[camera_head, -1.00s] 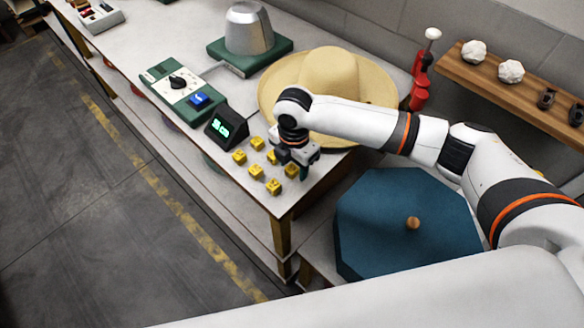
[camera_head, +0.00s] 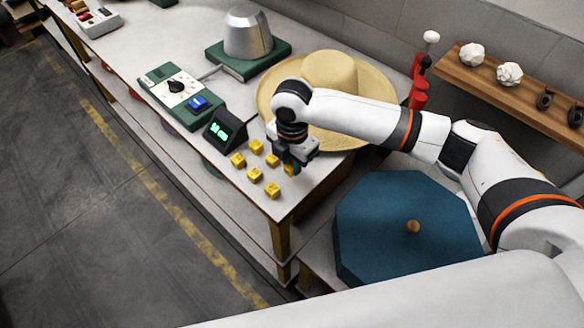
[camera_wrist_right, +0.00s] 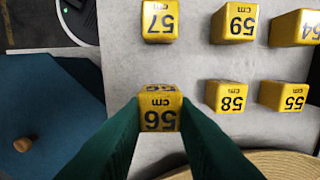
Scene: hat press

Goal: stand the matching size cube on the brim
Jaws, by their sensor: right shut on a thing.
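My right gripper (camera_head: 291,167) is shut on the yellow cube marked 56 cm (camera_wrist_right: 160,113), with a green finger on each side of it. I cannot tell whether this cube is clear of the table. Other yellow cubes stand beside it, marked 57 (camera_wrist_right: 158,22), 59 (camera_wrist_right: 234,23), 58 (camera_wrist_right: 228,97), 55 (camera_wrist_right: 284,96) and 54 (camera_wrist_right: 296,28). The straw hat (camera_head: 330,72) lies behind my right gripper, its brim (camera_head: 345,141) partly hidden by my arm. A small dark display (camera_head: 222,129) shows green digits too small to read surely. My left gripper is out of view.
A green control box (camera_head: 178,92) with a dial and blue switch stands left of the hat. A metal hat block (camera_head: 247,32) stands behind. A blue octagonal thing with a knob (camera_head: 400,230) is at front right. A red tool (camera_head: 419,92) stands beyond the brim.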

